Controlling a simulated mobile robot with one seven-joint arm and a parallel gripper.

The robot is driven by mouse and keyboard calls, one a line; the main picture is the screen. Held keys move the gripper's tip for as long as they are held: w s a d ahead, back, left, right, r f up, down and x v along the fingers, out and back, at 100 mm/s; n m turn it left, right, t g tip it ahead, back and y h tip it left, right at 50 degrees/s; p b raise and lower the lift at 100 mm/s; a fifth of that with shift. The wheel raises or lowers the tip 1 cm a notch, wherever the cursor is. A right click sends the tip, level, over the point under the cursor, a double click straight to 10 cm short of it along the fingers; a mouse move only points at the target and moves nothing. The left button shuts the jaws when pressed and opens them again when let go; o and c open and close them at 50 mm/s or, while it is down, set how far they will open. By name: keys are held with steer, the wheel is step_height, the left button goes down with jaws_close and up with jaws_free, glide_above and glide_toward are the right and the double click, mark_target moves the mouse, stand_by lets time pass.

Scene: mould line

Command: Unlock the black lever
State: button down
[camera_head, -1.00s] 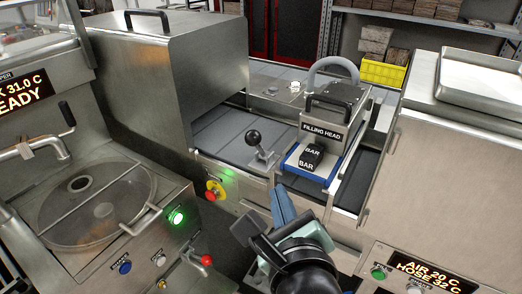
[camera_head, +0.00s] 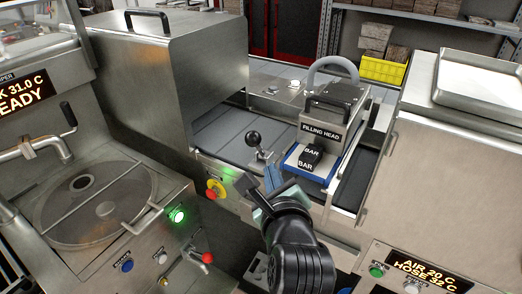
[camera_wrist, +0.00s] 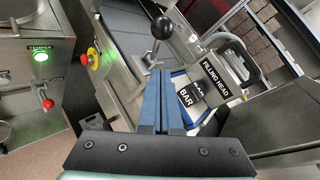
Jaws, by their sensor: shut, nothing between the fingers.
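The black lever (camera_head: 253,138) has a round black knob on a metal stem. It stands on a small metal base on the machine's front edge, left of the filling head. It also shows in the wrist view (camera_wrist: 162,27), at the top centre. My gripper (camera_head: 272,178) has its blue fingers together and empty, just below and right of the lever in the head view. In the wrist view the closed fingers (camera_wrist: 162,78) point toward the lever's base and hide part of the area below it. I cannot tell whether they touch it.
The filling head (camera_head: 322,133) with BAR moulds (camera_head: 311,158) in a blue frame stands close on the right. A red and yellow stop button (camera_head: 216,189) sits on the left. The grey belt (camera_head: 222,130) behind the lever is clear. A large metal hood (camera_head: 175,75) rises behind left.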

mark_target(259, 146)
steer(key=w, duration=0.1)
steer(key=w+a+p, duration=0.1)
steer(key=w, duration=0.1)
steer(key=w+r, duration=0.1)
steer(key=shift+w+a, duration=0.3)
steer(key=shift+a, duration=0.05)
steer(key=shift+r+p, duration=0.2)
steer(key=shift+p, duration=0.25)
steer(key=shift+w+d+r+p, duration=0.15)
steer(key=shift+r+p, duration=0.05)
steer(key=shift+p, duration=0.5)
